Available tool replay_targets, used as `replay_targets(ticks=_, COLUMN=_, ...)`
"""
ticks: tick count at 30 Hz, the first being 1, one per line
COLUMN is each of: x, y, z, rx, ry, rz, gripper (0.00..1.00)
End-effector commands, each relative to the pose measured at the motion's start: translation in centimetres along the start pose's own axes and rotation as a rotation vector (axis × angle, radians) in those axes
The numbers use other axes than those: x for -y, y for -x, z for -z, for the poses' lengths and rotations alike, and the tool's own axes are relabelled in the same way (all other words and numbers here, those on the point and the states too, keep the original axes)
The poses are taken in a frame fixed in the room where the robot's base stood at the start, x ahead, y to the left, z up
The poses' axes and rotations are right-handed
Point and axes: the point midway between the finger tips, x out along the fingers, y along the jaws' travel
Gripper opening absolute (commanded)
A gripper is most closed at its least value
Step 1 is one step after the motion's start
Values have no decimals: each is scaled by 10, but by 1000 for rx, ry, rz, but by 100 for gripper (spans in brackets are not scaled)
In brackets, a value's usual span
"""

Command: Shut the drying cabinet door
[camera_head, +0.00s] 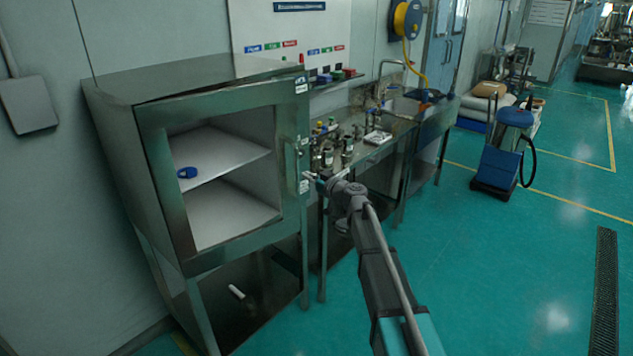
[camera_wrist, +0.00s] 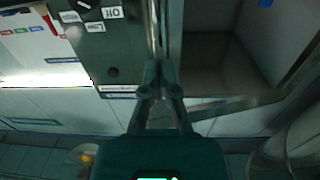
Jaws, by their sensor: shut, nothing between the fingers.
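The drying cabinet (camera_head: 110,130) is a steel box on legs at the left of the head view. Its framed door (camera_head: 220,93) lies flush or nearly flush with the front; I cannot tell whether a small gap remains. Shelves show through its window. A handle plate (camera_head: 303,165) is on the door's right edge. My gripper (camera_head: 313,178) is shut and empty, close beside that right edge. In the wrist view, my gripper (camera_wrist: 160,72) has its fingertips together at an upright metal bar or edge; contact is unclear. The cabinet interior (camera_wrist: 225,50) shows to its right.
A blue round item (camera_head: 187,172) lies on the upper shelf. A white stick-like object (camera_head: 237,291) lies on the under-shelf. A steel bench (camera_head: 400,140) with bottles stands right of the cabinet. A blue cart (camera_head: 500,165) stands farther back. The green floor at right is mostly clear.

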Motion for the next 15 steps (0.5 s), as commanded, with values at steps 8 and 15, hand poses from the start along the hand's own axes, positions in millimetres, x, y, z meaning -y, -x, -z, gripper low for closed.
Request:
replay_targets(ticks=8, x=-1, y=-21, z=0, rx=0, ry=0, rz=-1, gripper=0)
replay_targets(ticks=15, x=0, y=-23, z=0, rx=0, ry=0, rz=-1, gripper=0)
